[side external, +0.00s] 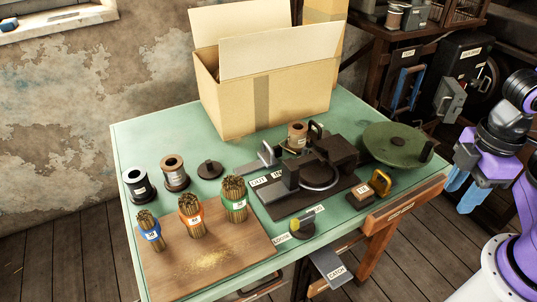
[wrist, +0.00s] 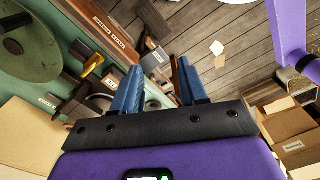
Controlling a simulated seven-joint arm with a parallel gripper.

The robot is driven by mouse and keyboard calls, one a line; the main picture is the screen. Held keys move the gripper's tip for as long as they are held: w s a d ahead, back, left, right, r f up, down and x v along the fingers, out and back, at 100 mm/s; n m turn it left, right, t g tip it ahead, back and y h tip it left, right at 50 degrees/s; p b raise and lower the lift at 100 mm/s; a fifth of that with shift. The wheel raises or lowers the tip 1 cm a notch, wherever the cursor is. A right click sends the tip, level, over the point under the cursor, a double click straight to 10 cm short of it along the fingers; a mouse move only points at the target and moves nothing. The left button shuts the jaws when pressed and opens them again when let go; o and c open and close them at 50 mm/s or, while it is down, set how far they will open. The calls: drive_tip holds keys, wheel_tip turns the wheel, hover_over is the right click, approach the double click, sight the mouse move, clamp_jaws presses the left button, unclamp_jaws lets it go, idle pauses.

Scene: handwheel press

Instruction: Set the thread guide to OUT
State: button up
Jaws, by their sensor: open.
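My gripper (side external: 464,188) is open and empty, hanging to the right of the table, apart from everything on it. Its two blue fingers also show spread in the wrist view (wrist: 160,72). A dark press (side external: 315,180) stands on a black base on the green table. Small white labels (side external: 259,183) sit at the base's left edge near a grey upright piece (side external: 268,157); their words are too small to read surely. A dark round dial with a yellow-tipped pointer (side external: 304,225) lies at the front. I cannot tell surely which part is the thread guide, nor its setting.
A green handwheel (side external: 398,144) is at the table's right. A yellow-handled block (side external: 379,183) stands near the right edge. Three tied bundles (side external: 191,215) stand on a wooden board (side external: 230,262); two spools (side external: 174,172) are behind them. A cardboard box (side external: 262,95) fills the back.

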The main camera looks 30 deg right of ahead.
drive_tip(key=shift+c, duration=0.4)
drive_tip(key=w+a+r+m, duration=0.4)
drive_tip(key=w+a, duration=0.4)
drive_tip(key=w, duration=0.3)
drive_tip(key=m+y, duration=0.2)
drive_tip(key=m, duration=0.7)
hover_over(268, 152)
drive_tip(key=s, duration=0.2)
drive_tip(key=d+x, duration=0.1)
drive_tip(key=x, duration=0.4)
drive_tip(key=d+x, duration=0.1)
drive_tip(key=x, duration=1)
drive_tip(key=shift+d+f, duration=0.35)
drive_tip(key=shift+d, duration=0.05)
clamp_jaws()
